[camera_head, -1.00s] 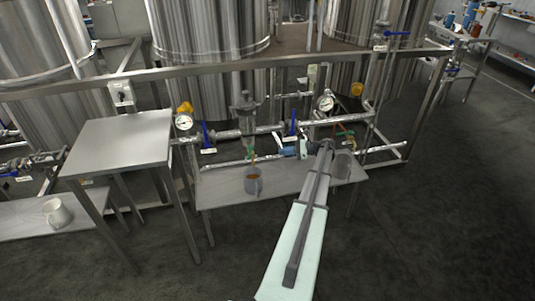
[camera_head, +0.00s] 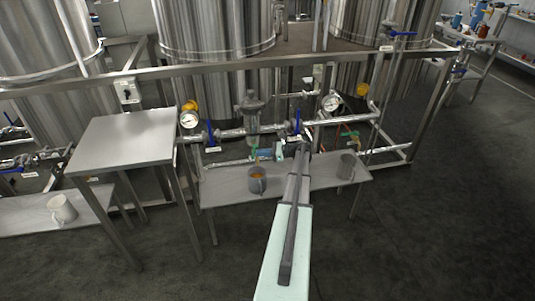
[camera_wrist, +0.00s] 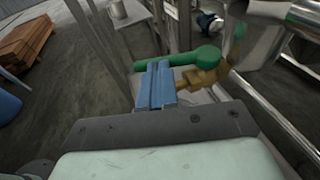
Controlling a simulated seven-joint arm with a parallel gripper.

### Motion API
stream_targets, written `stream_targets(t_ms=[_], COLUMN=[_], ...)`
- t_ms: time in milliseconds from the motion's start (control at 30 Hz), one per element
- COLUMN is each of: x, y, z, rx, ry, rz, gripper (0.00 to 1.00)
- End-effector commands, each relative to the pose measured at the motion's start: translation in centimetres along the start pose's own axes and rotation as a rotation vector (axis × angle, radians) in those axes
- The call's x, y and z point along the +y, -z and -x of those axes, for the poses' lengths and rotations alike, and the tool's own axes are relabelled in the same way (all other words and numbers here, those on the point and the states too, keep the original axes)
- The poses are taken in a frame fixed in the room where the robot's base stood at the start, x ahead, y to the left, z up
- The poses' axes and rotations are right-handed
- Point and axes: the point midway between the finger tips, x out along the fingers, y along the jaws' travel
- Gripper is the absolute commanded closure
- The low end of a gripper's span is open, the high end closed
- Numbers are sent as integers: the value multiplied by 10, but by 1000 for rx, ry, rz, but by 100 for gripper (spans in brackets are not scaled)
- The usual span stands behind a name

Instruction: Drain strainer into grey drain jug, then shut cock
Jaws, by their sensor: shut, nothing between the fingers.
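The strainer (camera_head: 252,115) is a grey metal body in the pipe run. Its drain cock, with a green handle (camera_head: 254,144), hangs below it. In the wrist view the green handle (camera_wrist: 185,57) runs sideways from the brass cock body (camera_wrist: 203,77). The grey drain jug (camera_head: 257,183) stands on the low bench under the cock, with orange-brown liquid inside. My gripper (camera_head: 264,153) is shut and empty, close beside the cock. Its blue fingers (camera_wrist: 157,85) lie next to the green handle in the wrist view; I cannot tell whether they touch it.
A second grey jug (camera_head: 346,166) stands at the right of the low bench (camera_head: 225,187). Blue-handled valves (camera_head: 210,136) and gauges (camera_head: 189,119) sit along the pipes. A steel table (camera_head: 122,138) is at left, with a pale jug (camera_head: 62,208) on a lower bench.

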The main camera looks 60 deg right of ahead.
Motion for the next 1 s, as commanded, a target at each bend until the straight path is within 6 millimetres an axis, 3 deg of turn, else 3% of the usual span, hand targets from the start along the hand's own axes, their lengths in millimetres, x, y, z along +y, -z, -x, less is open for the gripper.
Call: stream_targets(t_ms=[1000], x=[7], y=[-2], z=[-10], rx=[0], ry=[116], rz=[-23], gripper=[100])
